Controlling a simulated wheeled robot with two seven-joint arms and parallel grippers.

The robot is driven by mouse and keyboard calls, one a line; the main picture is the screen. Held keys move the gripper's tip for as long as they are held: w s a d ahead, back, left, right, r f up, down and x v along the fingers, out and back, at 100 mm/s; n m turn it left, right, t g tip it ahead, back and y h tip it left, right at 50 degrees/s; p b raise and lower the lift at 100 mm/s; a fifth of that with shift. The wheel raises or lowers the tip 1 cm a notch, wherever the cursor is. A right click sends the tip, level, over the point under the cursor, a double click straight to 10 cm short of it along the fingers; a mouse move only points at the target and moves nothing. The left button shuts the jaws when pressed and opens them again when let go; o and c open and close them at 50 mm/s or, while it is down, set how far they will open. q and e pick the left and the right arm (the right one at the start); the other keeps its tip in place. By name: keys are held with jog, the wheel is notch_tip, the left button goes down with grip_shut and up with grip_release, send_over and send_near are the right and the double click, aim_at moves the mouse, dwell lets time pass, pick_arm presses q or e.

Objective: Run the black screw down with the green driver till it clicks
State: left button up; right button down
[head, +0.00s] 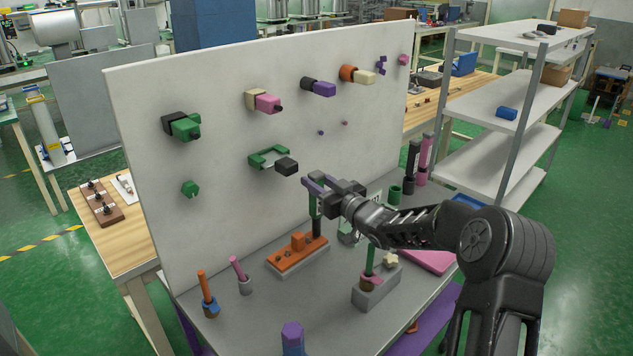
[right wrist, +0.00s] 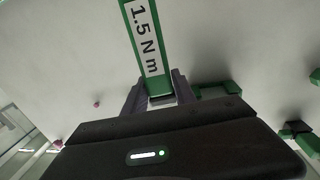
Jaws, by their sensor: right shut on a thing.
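My right gripper (head: 322,186) is shut on the green driver (head: 316,204), which hangs roughly upright below the jaws. In the right wrist view the fingers (right wrist: 160,97) close around the green driver (right wrist: 146,38), whose white label reads 1.5 N m. The driver's lower end is over the right part of the orange block (head: 285,262) on the grey table. Small dark pieces show on that block, but I cannot tell which is the black screw or whether the tip touches it. My left gripper is not in view.
An upright white panel (head: 225,200) with coloured blocks and pegs stands behind the orange block. A grey holder (head: 375,293) with a green-handled tool stands front right. Orange (head: 203,283) and pink (head: 238,268) tools stand front left. Bare grey table (head: 300,305) lies between.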

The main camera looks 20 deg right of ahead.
aim_at(317, 173)
jog(key=shift+f+b, duration=0.5)
jog(key=shift+b, duration=0.1)
dwell(0.6)
jog(key=shift+s+f, duration=0.1)
jog(key=shift+f, duration=0.15)
dwell(0.6)
jog(key=shift+r+p, duration=1.5)
jog(key=shift+r, duration=1.35)
